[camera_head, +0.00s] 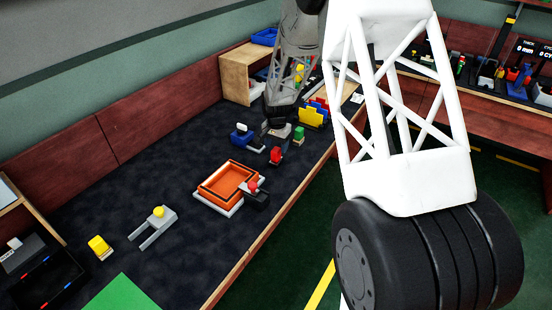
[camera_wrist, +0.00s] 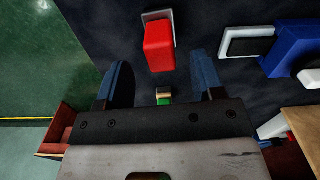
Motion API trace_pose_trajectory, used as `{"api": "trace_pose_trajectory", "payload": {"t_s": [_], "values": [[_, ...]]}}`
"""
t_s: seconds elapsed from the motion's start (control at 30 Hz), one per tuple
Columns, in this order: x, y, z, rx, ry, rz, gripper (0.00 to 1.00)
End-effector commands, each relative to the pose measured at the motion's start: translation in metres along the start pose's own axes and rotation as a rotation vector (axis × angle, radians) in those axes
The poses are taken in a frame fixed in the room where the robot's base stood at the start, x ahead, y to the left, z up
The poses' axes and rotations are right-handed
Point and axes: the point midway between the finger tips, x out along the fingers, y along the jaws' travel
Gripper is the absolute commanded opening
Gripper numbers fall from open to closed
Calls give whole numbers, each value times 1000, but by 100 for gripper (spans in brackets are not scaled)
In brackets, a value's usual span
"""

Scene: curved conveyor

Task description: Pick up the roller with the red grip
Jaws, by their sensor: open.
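A red grip (camera_head: 275,155) stands on the dark work table, right of centre in the head view. In the wrist view the red grip (camera_wrist: 159,46) sits on a pale frame beyond my fingertips, roughly in line with the gap between them. The roller part under it cannot be made out. My gripper (camera_wrist: 161,65) is open, with its two blue-grey fingers apart and nothing held between them. In the head view my gripper (camera_head: 278,130) is close behind the red grip, and its fingers are hard to make out.
A blue piece (camera_head: 241,138) with a pale frame is left of my gripper. A green block (camera_head: 298,133) and a yellow holder (camera_head: 312,116) are to its right. An orange tray (camera_head: 210,194) and a dark, red-knobbed tool (camera_head: 256,200) lie nearer. The table's front edge is close by.

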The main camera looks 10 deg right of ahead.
Motion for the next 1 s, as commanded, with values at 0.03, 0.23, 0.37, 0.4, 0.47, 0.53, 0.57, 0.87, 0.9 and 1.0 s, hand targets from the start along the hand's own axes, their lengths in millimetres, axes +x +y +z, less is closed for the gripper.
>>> {"api": "trace_pose_trajectory", "payload": {"t_s": [0.03, 0.23, 0.37, 0.4, 0.47, 0.53, 0.57, 0.87, 0.9, 1.0], "values": [[4, 0, 0, 0, -1, 1, 62], [26, -1, 1, 0, -2, 2, 62], [40, -1, 2, 0, -2, 2, 62], [43, -1, 1, 0, -2, 2, 62], [46, -1, 1, 0, -1, 1, 62], [48, -1, 1, 0, -1, 1, 62], [48, -1, 1, 0, -1, 1, 62], [48, -1, 1, 0, 0, 0, 62], [48, -1, 1, 0, 0, 0, 62], [48, -1, 1, 0, 0, 0, 62]]}}
